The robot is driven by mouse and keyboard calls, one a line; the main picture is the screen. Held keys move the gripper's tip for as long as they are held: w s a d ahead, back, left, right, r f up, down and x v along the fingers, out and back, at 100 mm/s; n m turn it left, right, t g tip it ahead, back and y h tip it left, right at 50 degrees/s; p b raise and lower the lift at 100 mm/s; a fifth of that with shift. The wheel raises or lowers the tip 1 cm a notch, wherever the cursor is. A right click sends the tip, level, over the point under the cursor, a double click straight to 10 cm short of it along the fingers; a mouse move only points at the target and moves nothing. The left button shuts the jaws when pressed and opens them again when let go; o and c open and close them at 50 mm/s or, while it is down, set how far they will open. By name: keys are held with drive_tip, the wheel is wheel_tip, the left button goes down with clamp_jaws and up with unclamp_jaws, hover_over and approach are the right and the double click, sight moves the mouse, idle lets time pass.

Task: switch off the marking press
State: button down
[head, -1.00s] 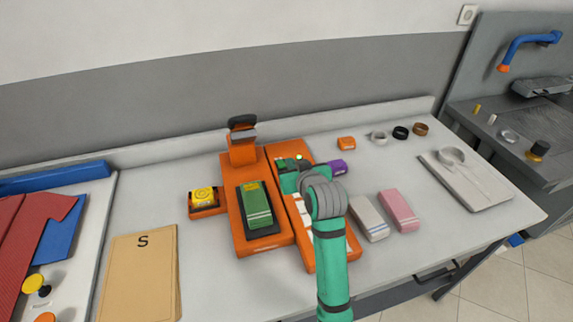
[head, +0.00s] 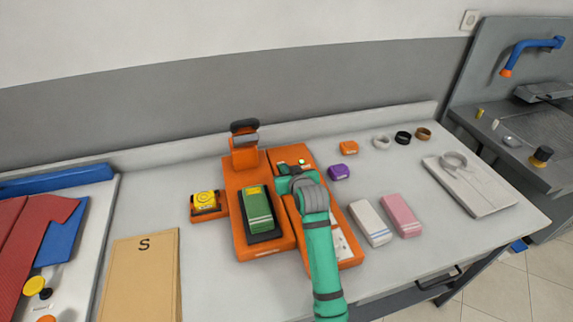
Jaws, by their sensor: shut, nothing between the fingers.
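The marking press stands mid-table, with an orange base (head: 240,222), a raised orange head with a dark and grey top (head: 244,135), and a green block (head: 257,208) on its black pad. Right beside it is a long orange panel (head: 294,152) with small controls at its far end. No green light shows there now; a small pale and dark control (head: 302,162) shows. My gripper (head: 284,170) is shut and empty, low over the far part of this panel. My arm hides much of the panel. I cannot tell whether the fingertips touch a control.
A yellow item in an orange holder (head: 206,203) sits left of the press. Purple (head: 339,172), white (head: 370,223) and pink (head: 401,215) blocks lie right of my arm. Small rings (head: 402,137) lie at the back right. A tan folder (head: 144,270) lies left.

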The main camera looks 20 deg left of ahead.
drive_tip(key=shift+w+f, duration=0.1)
drive_tip(key=shift+s+a, duration=0.2)
drive_tip(key=shift+a, duration=0.05)
drive_tip(key=shift+s+d+f, duration=0.1)
drive_tip(key=shift+d+f, duration=0.25)
drive_tip(key=shift+f, duration=0.2)
drive_tip(key=shift+d+r, duration=0.15)
drive_tip(key=shift+r, duration=0.05)
drive_tip(key=shift+a+r, duration=0.2)
drive_tip(key=shift+r, duration=0.6)
